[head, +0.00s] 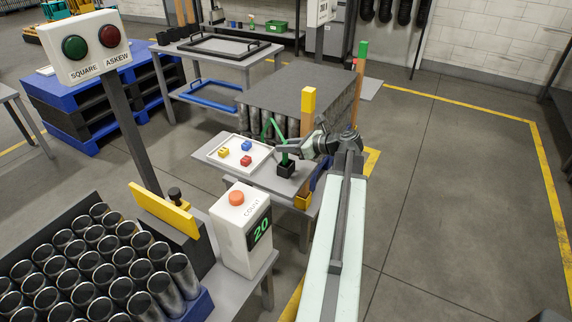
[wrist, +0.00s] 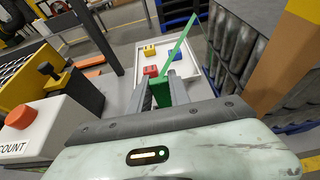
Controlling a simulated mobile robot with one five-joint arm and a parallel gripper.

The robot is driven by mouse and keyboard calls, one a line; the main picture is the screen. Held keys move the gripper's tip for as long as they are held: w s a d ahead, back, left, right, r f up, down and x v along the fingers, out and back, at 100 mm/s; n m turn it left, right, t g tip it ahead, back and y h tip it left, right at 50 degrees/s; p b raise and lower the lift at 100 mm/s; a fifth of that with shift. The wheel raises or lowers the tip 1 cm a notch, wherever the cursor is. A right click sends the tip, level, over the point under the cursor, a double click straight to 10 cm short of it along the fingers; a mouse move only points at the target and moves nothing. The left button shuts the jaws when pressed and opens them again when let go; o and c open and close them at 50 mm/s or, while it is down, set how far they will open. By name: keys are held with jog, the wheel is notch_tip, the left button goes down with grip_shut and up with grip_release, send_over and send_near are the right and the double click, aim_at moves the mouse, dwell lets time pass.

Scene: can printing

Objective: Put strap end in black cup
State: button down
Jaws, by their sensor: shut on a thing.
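The green strap (head: 279,135) is a thin bent band beside the white tray, with its lower end just above or in the mouth of the small black cup (head: 286,170); I cannot tell which. My gripper (head: 284,148) is directly over the cup, reaching in from the right. In the wrist view my gripper (wrist: 161,90) is shut on the green strap end (wrist: 161,92), and the strap (wrist: 178,49) rises away to the upper right. The black cup cannot be made out in the wrist view.
A white tray (head: 213,155) holds yellow, blue and red pieces left of the cup. A yellow-topped post (head: 309,100) and a block of stacked cans (head: 265,118) stand behind. The counter box (head: 243,232) reads 20, near a rack of cans (head: 60,302).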

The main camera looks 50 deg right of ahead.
aim_at(287, 155)
notch_tip(287, 155, down, 4)
jog(key=b, duration=0.4)
jog(key=shift+r+p, duration=0.25)
jog(key=shift+p, duration=0.05)
jog(key=shift+f, duration=0.2)
jog(key=c, duration=1.2)
grip_release()
jog(key=shift+r, duration=0.35)
jog(key=p+v, duration=0.4)
jog(key=v, duration=0.8)
jog(key=shift+p, duration=0.3)
